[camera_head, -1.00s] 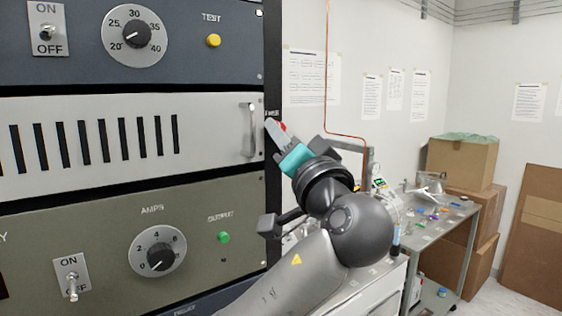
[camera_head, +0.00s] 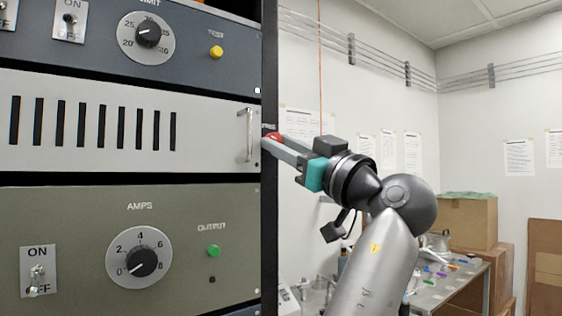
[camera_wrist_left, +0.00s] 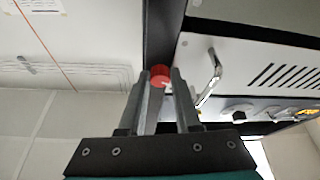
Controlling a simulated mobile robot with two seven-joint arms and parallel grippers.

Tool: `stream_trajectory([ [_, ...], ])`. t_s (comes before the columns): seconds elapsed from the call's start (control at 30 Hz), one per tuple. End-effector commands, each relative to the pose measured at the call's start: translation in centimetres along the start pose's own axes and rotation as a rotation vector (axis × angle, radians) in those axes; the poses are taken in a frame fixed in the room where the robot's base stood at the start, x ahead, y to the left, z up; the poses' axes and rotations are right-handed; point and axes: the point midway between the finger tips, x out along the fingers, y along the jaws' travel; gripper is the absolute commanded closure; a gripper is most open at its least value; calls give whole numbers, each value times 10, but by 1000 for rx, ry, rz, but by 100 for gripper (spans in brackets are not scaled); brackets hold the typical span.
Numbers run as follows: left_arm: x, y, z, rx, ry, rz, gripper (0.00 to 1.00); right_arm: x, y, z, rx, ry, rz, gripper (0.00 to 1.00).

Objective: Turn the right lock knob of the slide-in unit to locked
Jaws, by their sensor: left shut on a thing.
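The slide-in unit (camera_head: 210,125) is the pale grey panel with dark vertical slots, in the middle of the rack. It sits between a blue-grey unit above and an olive unit below. The red right lock knob (camera_head: 271,136) is on the dark rack post just right of the panel's handle. My left gripper (camera_head: 267,142) reaches it from the right and is shut on it. In the left wrist view the knob (camera_wrist_left: 160,75) shows between the two fingertips (camera_wrist_left: 164,79), with a pale mark on it. Its turned position is hard to read. My right gripper is not in view.
The unit's metal handle (camera_head: 249,134) stands out close left of my fingers. A dark rack post (camera_head: 269,230) runs beside them. To the right are a metal workbench (camera_head: 455,283) with small items and cardboard boxes (camera_head: 468,222). The space before the white wall is open.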

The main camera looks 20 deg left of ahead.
Motion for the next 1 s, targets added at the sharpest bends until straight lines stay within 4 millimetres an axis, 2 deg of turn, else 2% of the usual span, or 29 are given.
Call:
stream_trajectory([
  [0.2,0,3,-1,-165,0,-68,100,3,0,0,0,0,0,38],
  [0.5,0,4,-3,-319,1,-131,100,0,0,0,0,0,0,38],
  [1.0,0,4,-2,-382,0,-156,100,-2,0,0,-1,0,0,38],
])
